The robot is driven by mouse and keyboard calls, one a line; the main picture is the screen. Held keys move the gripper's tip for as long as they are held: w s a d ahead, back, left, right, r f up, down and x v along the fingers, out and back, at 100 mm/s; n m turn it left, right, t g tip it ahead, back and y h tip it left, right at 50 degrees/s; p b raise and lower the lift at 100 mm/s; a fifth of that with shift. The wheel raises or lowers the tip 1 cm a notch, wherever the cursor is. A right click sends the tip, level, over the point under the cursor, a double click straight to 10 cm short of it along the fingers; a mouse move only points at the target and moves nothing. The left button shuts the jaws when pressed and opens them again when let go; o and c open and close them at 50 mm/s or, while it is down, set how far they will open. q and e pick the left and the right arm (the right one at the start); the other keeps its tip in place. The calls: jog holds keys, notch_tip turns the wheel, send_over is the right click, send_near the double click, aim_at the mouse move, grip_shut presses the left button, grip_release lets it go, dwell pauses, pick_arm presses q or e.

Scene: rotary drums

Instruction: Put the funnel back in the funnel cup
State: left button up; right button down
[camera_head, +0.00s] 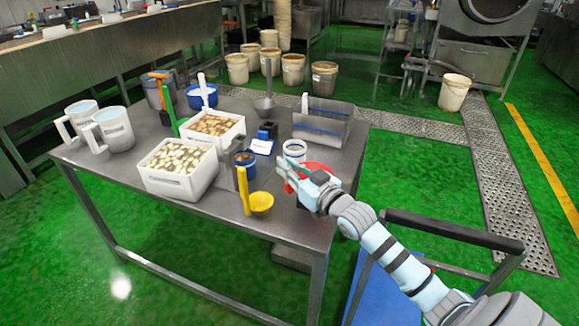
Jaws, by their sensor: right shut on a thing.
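My right gripper (291,172) is over the right front part of the steel table, its arm coming in from the lower right. It is shut on a red object that looks like the funnel (320,167). The funnel's wide red rim shows behind the gripper, and much of the rest is hidden by the fingers. A white cup with a blue band (294,149) stands just behind the fingertips. A blue and dark cup (245,160) stands to the left. I cannot tell for sure which one is the funnel cup. My left gripper is not in view.
A yellow scoop (260,202) lies near the front edge of the table (215,210). White crates of pale pieces (181,186) and brown pieces (238,129) stand left. A metal bin (322,133) stands behind the white cup. White jugs (114,133) are far left.

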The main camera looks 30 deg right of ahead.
jog(key=c, duration=1.5)
grip_release()
notch_tip(320, 180, up, 10)
